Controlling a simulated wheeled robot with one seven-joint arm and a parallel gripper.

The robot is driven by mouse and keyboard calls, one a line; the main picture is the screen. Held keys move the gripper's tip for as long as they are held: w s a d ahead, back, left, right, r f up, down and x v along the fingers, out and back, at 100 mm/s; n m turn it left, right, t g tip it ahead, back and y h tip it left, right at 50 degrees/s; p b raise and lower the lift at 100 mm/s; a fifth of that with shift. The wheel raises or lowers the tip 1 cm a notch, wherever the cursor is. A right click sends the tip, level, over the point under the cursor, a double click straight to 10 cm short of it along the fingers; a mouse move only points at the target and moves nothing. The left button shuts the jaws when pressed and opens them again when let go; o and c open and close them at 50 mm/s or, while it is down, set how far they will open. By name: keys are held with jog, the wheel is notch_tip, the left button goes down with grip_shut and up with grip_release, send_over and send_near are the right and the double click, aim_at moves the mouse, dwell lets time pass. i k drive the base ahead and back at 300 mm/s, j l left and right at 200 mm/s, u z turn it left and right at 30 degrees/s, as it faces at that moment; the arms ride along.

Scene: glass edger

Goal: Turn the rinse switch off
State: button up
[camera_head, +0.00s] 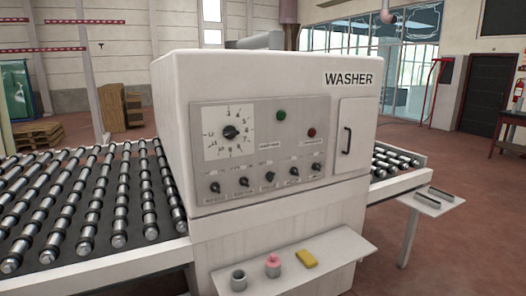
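A white washer (220,75) stands in the middle of the view, with a grey control panel (262,112) on its front. Along the panel's lower part runs a row of several small black rotary switches, from the leftmost switch (215,187) to the rightmost switch (316,167). Their labels are too small to read, so I cannot tell which is the rinse switch or how it is set. Above them are a large black dial (230,132), a green button (281,115) and a red button (311,133). My gripper is not in view.
A shelf (340,246) juts out below the panel, holding a grey cup (238,280), a pink-topped container (273,265) and a yellow sponge (306,258). Roller conveyors flank the washer, left (90,205) and right (396,158). A small side tray (430,203) sticks out at right.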

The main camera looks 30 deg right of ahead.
aim_at(270, 176)
jog(key=i+l+u, duration=0.1)
jog(key=l+u, duration=0.3)
jog(key=i+l+u, duration=0.1)
jog(key=l+u, duration=1.2)
jog(key=k+l+u, duration=0.15)
jog(key=u, duration=0.25)
jog(key=l, duration=0.1)
